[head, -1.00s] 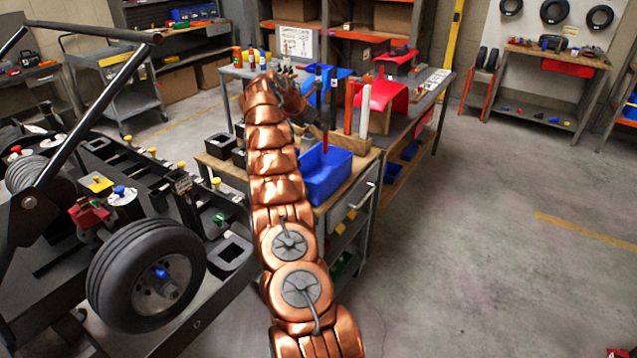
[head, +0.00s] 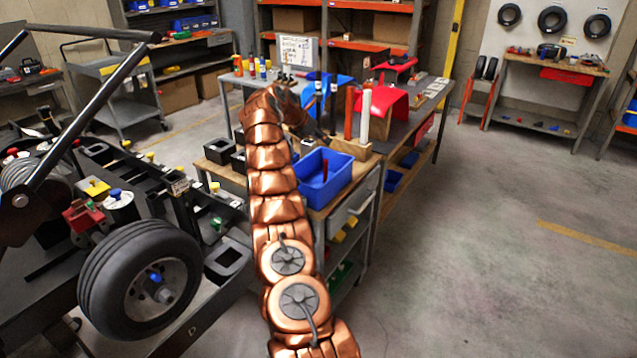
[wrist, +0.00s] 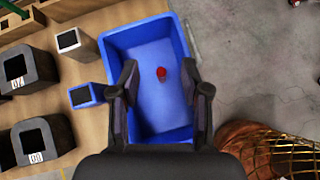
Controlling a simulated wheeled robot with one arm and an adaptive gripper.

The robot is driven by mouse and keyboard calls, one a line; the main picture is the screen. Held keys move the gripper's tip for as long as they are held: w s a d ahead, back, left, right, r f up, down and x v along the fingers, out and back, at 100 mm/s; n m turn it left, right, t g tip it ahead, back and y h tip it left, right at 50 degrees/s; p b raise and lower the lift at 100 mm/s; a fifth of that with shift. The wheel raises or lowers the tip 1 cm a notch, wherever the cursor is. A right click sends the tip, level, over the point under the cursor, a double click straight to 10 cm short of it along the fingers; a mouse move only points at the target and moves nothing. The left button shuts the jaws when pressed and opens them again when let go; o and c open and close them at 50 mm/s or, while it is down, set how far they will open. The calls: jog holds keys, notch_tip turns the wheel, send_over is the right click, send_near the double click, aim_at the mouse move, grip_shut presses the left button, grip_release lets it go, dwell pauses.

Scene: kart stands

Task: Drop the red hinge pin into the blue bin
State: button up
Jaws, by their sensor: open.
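The blue bin (head: 338,190) stands on the front corner of the wooden bench. It fills the middle of the wrist view (wrist: 118,40). The red hinge pin (head: 325,170) is inside the bin's outline, upright or slightly tilted. In the wrist view it appears nearly end-on as a small red spot (wrist: 161,73); I cannot tell whether it touches the bin floor. My gripper (wrist: 158,84) is open and empty above the bin, its fingers apart on either side of the pin. In the head view my gripper (head: 316,135) is dark and partly hidden by my arm.
A wooden block (head: 352,148) behind the bin holds an upright red rod (head: 349,112) and a white rod (head: 365,117). Black square holders (wrist: 44,140) stand left of the bin. The kart (head: 140,275) is at left; floor at right is clear.

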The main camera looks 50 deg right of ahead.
jog(key=v, duration=1.2)
dwell(0.5)
dwell(0.4)
